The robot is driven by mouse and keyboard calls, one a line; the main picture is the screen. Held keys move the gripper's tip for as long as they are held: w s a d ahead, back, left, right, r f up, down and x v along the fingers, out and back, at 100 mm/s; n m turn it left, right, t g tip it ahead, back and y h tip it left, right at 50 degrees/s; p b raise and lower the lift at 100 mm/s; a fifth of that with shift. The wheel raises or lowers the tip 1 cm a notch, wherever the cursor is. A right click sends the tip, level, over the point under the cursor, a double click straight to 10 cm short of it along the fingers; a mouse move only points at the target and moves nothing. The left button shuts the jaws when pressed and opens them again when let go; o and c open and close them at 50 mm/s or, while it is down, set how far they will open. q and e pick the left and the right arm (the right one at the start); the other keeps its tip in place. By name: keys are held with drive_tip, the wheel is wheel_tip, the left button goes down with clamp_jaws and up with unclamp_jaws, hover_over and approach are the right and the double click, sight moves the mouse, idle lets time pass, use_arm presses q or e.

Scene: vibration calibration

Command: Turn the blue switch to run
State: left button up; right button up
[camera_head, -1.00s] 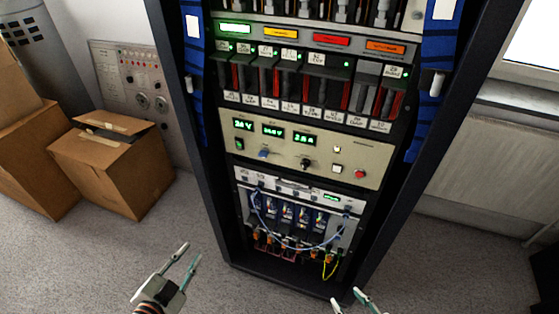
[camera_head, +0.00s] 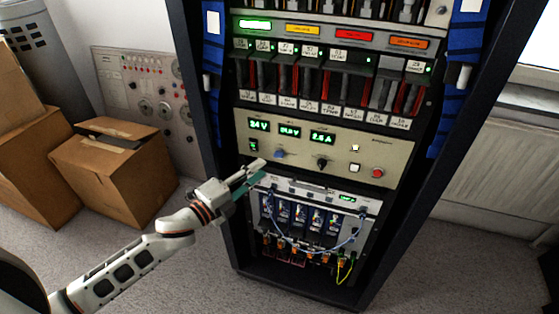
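The blue switch (camera_head: 279,154) is a small knob on the beige control panel (camera_head: 345,172) of the rack, below the green number displays. Its pointer direction is too small to read. My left gripper (camera_head: 263,168) is in front of the rack, just below and left of the blue switch in the picture. Its two fingers are apart with nothing seen between them. It appears clear of the switch, though the depth gap is hard to judge. My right gripper is out of view.
A black knob (camera_head: 322,163), a red button (camera_head: 377,173) and a green switch (camera_head: 253,145) share the panel. Blue cables (camera_head: 300,246) hang below. Cardboard boxes (camera_head: 115,170) stand left on the carpet. Free floor (camera_head: 200,285) lies in front.

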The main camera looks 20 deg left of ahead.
sight(279, 155)
use_arm(q)
drive_tip(key=x, duration=0.6)
drive_tip(key=shift+w+d, duration=0.15)
drive_tip(key=shift+w, duration=0.2)
clamp_jaws()
